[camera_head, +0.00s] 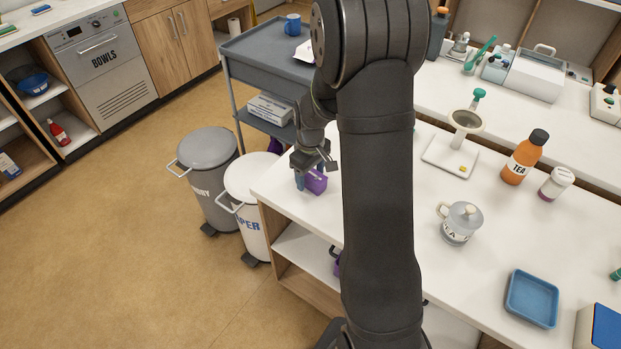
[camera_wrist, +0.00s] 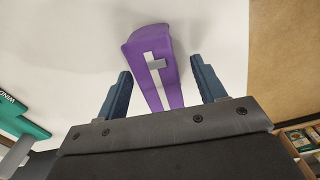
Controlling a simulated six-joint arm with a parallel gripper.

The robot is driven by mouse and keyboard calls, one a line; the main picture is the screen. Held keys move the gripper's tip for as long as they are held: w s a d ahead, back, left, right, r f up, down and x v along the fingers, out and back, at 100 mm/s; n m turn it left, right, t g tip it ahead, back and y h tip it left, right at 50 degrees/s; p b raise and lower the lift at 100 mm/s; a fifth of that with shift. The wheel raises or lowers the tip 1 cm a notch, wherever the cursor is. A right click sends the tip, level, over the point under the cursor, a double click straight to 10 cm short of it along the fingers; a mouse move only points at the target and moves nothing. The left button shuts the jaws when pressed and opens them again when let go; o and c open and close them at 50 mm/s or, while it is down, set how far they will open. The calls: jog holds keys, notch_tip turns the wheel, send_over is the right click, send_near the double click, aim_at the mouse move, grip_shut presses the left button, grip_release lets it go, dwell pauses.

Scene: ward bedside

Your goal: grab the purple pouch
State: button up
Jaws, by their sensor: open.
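The purple pouch (camera_head: 316,183) is on the white counter near its left corner in the head view. In the wrist view the pouch (camera_wrist: 174,72) has a white stripe and a small grey patch, and its near end lies between the fingers. My gripper (camera_head: 310,180) is open, with its dark blue fingers (camera_wrist: 163,88) on either side of the pouch. A gap shows on both sides, the right one smaller toward the fingertip. Part of the pouch is hidden behind the gripper in the head view.
The counter (camera_head: 400,263) has a white teapot (camera_head: 461,222), a tea bottle (camera_head: 525,157) and a blue tray (camera_head: 532,298), all well right of the pouch. Two bins (camera_head: 207,150) (camera_head: 251,180) stand left below the counter edge.

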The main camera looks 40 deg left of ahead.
jog(key=c, duration=1.1)
jog(key=shift+r, duration=0.15)
